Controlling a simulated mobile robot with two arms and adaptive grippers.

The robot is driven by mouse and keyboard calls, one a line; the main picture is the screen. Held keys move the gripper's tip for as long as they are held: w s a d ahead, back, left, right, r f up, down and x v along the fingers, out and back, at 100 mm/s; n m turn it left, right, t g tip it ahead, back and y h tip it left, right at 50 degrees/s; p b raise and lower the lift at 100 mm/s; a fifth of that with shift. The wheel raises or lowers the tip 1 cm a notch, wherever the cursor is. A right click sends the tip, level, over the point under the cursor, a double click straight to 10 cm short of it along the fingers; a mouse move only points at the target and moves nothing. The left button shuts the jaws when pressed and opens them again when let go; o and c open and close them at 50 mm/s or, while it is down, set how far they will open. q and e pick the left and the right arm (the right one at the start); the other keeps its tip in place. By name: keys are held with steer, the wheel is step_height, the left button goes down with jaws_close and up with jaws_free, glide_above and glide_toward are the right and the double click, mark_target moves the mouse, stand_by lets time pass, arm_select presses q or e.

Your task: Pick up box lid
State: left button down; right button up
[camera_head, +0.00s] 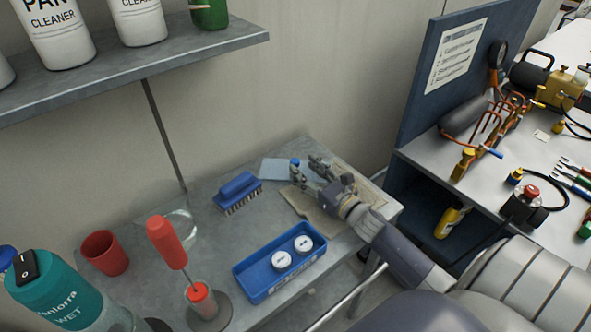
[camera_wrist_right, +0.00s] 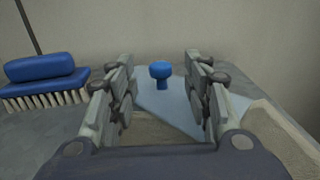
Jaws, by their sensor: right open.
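A blue knob (camera_head: 295,162) stands up beside a flat pale blue piece (camera_head: 275,170) at the back of the grey bench. In the right wrist view the knob appears between the fingers, apart from both. My left gripper is not in view.
A blue brush (camera_head: 238,192) lies left of the knob. A blue tray (camera_head: 248,284) with two white round pieces sits nearer. The tan cloth (camera_head: 312,213) lies under my gripper. A red cup (camera_head: 105,253) and red-topped tool (camera_head: 167,243) stand left. A wall rises behind.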

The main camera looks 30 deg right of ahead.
mark_target(298, 164)
steer(key=w, duration=0.5)
steer(key=shift+a+f+p, duration=0.1)
steer(key=shift+a+p, duration=0.1)
steer(key=shift+p, duration=0.2)
jaws_close()
